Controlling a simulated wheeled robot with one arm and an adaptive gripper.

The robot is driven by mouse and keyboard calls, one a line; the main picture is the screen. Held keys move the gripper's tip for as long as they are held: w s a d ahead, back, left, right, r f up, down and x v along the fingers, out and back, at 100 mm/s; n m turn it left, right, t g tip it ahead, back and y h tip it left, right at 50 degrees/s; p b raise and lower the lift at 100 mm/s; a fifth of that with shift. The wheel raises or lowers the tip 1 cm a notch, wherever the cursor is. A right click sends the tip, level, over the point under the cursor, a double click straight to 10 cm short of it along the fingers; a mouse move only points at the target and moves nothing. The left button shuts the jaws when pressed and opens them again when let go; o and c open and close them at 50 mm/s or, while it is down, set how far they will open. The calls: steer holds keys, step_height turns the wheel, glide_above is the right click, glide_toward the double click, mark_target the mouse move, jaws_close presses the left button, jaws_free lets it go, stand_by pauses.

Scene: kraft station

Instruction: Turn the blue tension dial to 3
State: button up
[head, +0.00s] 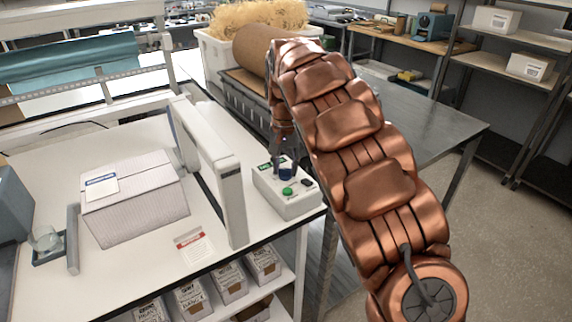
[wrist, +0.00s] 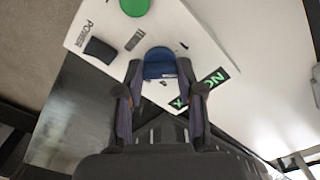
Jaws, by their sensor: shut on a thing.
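The blue tension dial (head: 285,174) sits on a white control box (head: 296,205) at the right corner of the white table. It also shows in the wrist view (wrist: 160,64) between my fingers. My gripper (head: 284,168) reaches down onto it from above, and in the wrist view its two fingers are shut on the dial's sides. The scale numbers around the dial and its pointer are too small or hidden to read. A green button (head: 287,191) and a dark switch (head: 306,183), marked POWER in the wrist view, are on the same box.
A white upright frame (head: 222,180) stands just left of the control box. A closed white carton (head: 130,200) and a red-headed card (head: 194,246) lie further left. A brown paper roll (head: 255,48) is behind my arm. Labelled boxes (head: 230,282) stand on the shelf below.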

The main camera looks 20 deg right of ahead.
steer(key=m, duration=0.4)
steer(key=shift+m, duration=0.3)
steer(key=m, duration=0.4)
stand_by(0.3)
steer(key=o, duration=1.1)
steer(key=shift+o, duration=0.2)
step_height(320, 180, up, 12)
stand_by(0.4)
